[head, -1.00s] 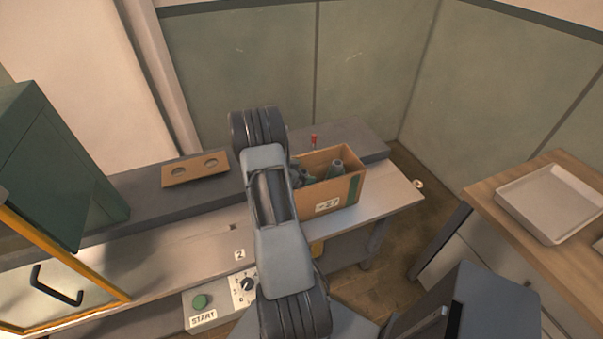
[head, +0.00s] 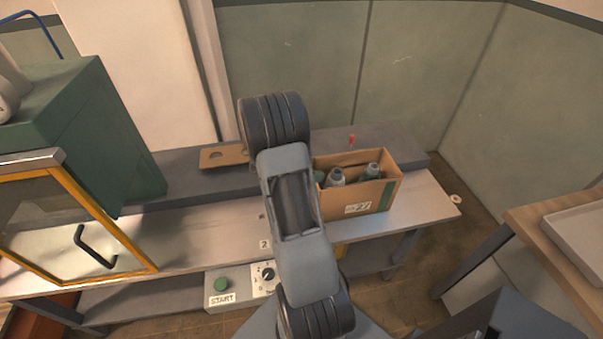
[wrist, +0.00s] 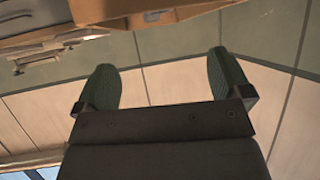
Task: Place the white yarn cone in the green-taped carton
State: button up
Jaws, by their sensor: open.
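The green-taped carton (head: 374,201) is an open brown box with a green strip at its front right corner. It stands on the bench in the head view, right of my arm. Several grey-white and green bottle-like or cone-like items (head: 337,177) stand in it; I cannot tell what they are. I cannot clearly make out a white yarn cone. A pale, cut-off object (head: 9,88) shows at the far left edge, by the green cabinet top. My gripper (wrist: 159,62) is open and empty in the wrist view; my own arm hides it in the head view.
A glass-fronted chamber with a yellow frame (head: 105,232) and a green cabinet (head: 90,135) stand at the left. A brown holed plate (head: 222,157) lies on the rear ledge. A start button box (head: 222,287) is at the bench front. A pale tray (head: 580,235) is at right.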

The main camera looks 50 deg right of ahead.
jog(key=w+a+r+n+t+y, duration=0.1)
jog(key=w+a+r+n+t, duration=0.6)
jog(key=w+a+r+t, duration=0.5)
jog(key=w+a+r+n+t+y, duration=0.1)
jog(key=a+r+n+t+y, duration=0.1)
jog(key=a+n+y, duration=0.3)
jog(key=w+a+r+n+t+y, duration=0.2)
jog(key=a, duration=0.5)
jog(key=s+a+n+g+y, duration=0.35)
jog(key=s+a+n, duration=0.35)
jog(key=s+a, duration=0.4)
jog(key=s+n+g, duration=0.2)
jog(key=s+g, duration=0.1)
jog(key=s, duration=0.6)
jog(key=shift+s+d+f, duration=0.15)
jog(key=shift+d+f, duration=0.15)
jog(key=shift+h, duration=0.25)
